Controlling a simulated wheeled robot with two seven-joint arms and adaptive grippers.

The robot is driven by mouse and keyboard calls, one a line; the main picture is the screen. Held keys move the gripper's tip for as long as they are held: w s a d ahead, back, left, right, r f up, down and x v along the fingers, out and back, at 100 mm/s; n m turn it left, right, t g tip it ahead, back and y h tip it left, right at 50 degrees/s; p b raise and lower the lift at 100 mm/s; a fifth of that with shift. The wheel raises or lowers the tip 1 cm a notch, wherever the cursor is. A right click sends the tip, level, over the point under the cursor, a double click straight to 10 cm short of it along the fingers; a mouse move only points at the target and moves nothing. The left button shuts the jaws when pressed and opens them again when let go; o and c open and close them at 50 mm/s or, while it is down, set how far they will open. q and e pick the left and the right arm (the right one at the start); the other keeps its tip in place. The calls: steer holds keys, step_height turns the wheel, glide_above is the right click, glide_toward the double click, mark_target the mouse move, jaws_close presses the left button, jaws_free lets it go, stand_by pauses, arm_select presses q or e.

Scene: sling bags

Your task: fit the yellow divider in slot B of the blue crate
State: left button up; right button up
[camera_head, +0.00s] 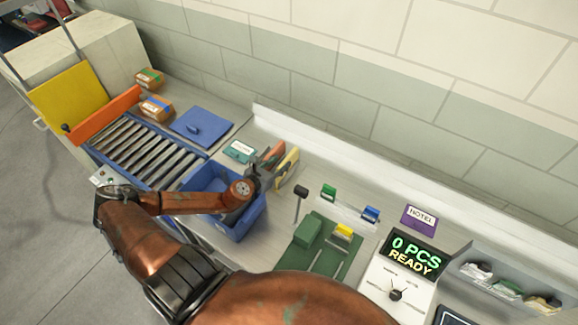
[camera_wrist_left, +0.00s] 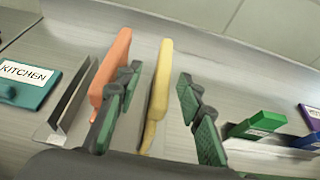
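The yellow divider (camera_head: 288,166) stands upright on the worktop behind the blue crate; it also shows in the left wrist view (camera_wrist_left: 160,88). My left gripper (camera_head: 262,172) is open around it in the wrist view, with a finger on each side and visible gaps, so it does not grip it. An orange divider (camera_wrist_left: 116,66) stands just left of the yellow one, beside the left finger. The blue crate (camera_head: 250,222) is below my left forearm, which hides much of its inside. The slot letters cannot be read. My right gripper is not in view.
A black-headed tool (camera_head: 300,192), a green mat (camera_head: 300,256) and green and blue blocks are to the right. The roller conveyor (camera_head: 135,150) is left, and a wall runs behind.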

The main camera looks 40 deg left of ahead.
mark_target(285, 161)
arm_select(q)
steer(key=x, duration=0.5)
steer(key=shift+w+d+p, duration=0.2)
steer(key=shift+p, duration=0.2)
steer(key=shift+c, duration=0.5)
jaws_close()
